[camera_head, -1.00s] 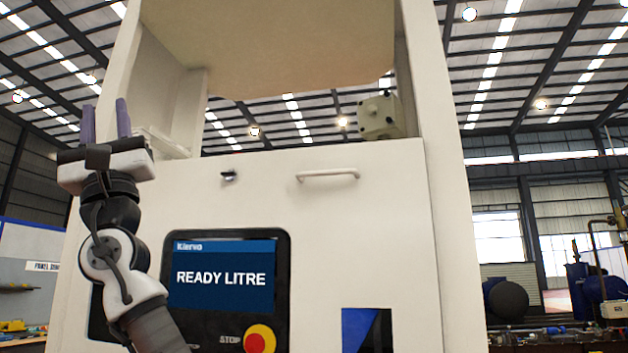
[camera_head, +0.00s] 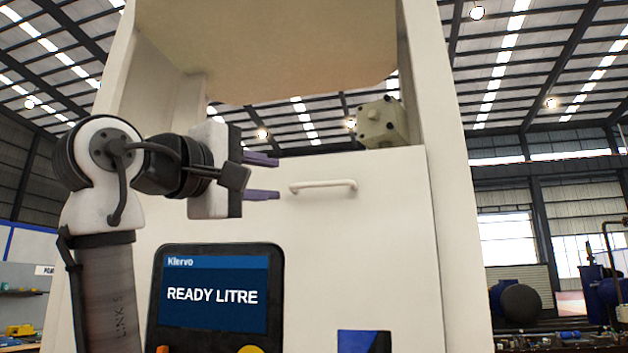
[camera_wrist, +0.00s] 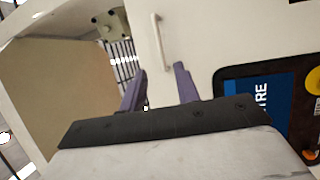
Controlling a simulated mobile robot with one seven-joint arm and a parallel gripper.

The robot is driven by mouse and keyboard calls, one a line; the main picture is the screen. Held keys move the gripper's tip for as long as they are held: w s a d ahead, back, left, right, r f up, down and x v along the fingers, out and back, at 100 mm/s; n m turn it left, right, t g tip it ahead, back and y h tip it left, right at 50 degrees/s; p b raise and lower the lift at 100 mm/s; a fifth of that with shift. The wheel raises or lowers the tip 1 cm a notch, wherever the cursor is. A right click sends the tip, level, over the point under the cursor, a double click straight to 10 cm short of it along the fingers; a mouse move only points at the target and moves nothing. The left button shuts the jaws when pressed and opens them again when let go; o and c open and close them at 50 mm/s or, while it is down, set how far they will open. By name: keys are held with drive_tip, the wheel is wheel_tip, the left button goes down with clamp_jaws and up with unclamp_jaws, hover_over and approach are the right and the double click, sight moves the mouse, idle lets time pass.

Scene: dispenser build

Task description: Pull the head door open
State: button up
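The head door (camera_head: 390,240) is the white front panel of the machine, and it looks closed. Its white bar handle (camera_head: 323,187) runs level near the door's top edge. In the wrist view the handle (camera_wrist: 160,42) lies ahead of the fingertips. My gripper (camera_head: 278,178) is to the left of the handle, with its purple fingers pointing right towards it. In the wrist view my gripper (camera_wrist: 160,78) is open, with a clear gap between its fingers and nothing in it. The fingers do not touch the handle.
A screen (camera_head: 216,295) reading "READY LITRE" sits below my gripper. A beige box (camera_head: 382,122) with knobs stands above the door's top edge. An open bay lies above the door, between the machine's white side walls (camera_head: 440,150).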

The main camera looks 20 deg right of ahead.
sight(318, 185)
drive_tip(key=p+x, duration=0.4)
drive_tip(key=x, duration=0.7)
drive_tip(key=shift+d+r, duration=0.1)
drive_tip(key=shift+r, duration=0.05)
drive_tip(key=shift+w+d+p, duration=0.35)
drive_tip(key=shift+d, duration=0.05)
clamp_jaws()
